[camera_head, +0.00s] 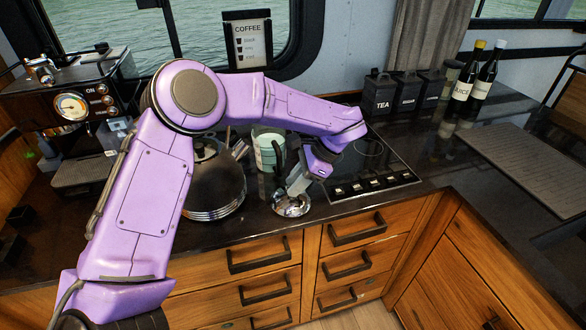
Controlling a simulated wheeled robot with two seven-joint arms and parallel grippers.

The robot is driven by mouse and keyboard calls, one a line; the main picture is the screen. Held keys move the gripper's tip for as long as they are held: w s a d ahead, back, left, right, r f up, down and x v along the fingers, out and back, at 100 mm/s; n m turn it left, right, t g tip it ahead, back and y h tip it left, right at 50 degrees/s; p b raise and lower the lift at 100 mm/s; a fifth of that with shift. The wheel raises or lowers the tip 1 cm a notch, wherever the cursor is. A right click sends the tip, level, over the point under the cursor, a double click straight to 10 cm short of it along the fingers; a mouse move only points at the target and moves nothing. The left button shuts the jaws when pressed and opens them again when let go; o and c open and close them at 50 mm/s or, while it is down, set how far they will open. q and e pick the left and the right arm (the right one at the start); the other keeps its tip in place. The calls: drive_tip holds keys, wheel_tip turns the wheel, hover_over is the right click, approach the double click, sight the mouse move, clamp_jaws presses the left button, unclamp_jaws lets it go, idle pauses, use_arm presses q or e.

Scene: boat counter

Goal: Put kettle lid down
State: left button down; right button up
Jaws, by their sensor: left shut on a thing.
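The kettle lid (291,206) is a small shiny metal disc near the front edge of the dark counter, right of the kettle. My left gripper (297,187) reaches down from the purple arm and is shut on the lid from above. I cannot tell whether the lid touches the counter or hangs just over it. The dark kettle (214,183) with a shiny metal base stands to the left, its upper part partly covered by my left arm. My right gripper is out of view.
A pale green cup (270,150) stands behind the lid. The black hob (372,172) is to the right. A coffee machine (72,105) is at the left. Black tins (408,92) and two bottles (478,78) stand at the back right. A ribbed mat (530,165) lies far right.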

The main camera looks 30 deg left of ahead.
use_arm(q)
drive_tip(key=shift+w+a+r+p, duration=0.25)
drive_tip(key=shift+w+a+p, duration=0.2)
drive_tip(key=shift+a, duration=0.1)
drive_tip(key=shift+w+a+r+p, duration=0.2)
drive_tip(key=shift+w+a+p, duration=0.1)
drive_tip(key=shift+a+p, duration=0.2)
drive_tip(key=shift+s+a+f, duration=0.1)
drive_tip(key=shift+s+f, duration=0.1)
drive_tip(key=shift+f, duration=0.1)
drive_tip(key=shift+w+f, duration=0.1)
drive_tip(key=shift+f, duration=0.05)
drive_tip(key=c, duration=0.8)
unclamp_jaws()
drive_tip(key=shift+c, duration=0.2)
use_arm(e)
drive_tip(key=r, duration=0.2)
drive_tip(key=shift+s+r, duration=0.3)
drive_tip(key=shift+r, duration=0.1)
